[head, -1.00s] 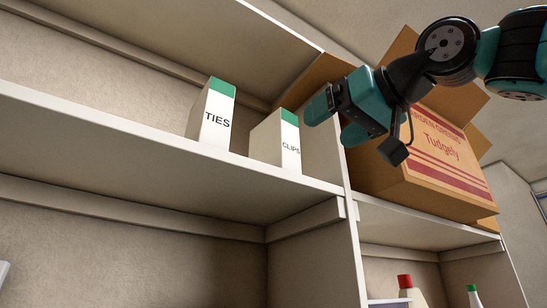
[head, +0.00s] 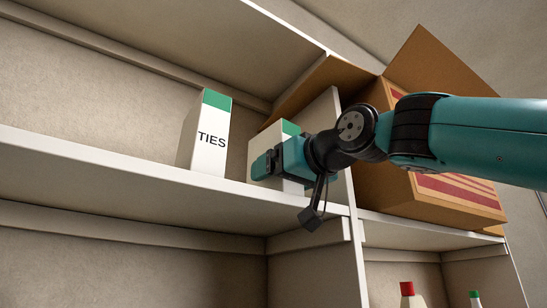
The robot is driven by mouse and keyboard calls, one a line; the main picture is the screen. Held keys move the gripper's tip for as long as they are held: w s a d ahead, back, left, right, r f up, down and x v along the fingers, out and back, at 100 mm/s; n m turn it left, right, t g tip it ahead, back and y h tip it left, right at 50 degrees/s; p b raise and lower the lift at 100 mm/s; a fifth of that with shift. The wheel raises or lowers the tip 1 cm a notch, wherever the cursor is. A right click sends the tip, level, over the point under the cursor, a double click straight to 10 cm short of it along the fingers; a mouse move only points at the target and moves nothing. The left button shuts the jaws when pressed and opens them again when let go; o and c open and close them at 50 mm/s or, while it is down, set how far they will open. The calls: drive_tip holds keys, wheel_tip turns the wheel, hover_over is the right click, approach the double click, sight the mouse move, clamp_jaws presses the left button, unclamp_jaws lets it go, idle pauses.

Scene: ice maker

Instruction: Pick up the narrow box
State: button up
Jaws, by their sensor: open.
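Two white boxes with green tops stand upright on the upper shelf (head: 120,165). The taller one, marked TIES (head: 208,138), is on the left. The shorter box (head: 262,143), which reads CLIPS in the earlier frame, is to its right; its label and much of its front are now hidden behind my gripper. My gripper (head: 268,163) is open and points left, its fingers overlapping the CLIPS box in the head view and to the right of the TIES box. I cannot tell whether it touches the CLIPS box. Nothing shows between the fingers.
A shelf divider (head: 336,140) stands right of the CLIPS box. Beyond it is an open brown cardboard box (head: 447,80), partly behind my arm. Bottles with a red cap (head: 407,288) and a green cap (head: 474,294) are lower right. The shelf left of TIES is clear.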

drive_tip(key=c, duration=1)
drive_tip(key=shift+c, duration=0.4)
drive_tip(key=shift+r, duration=0.2)
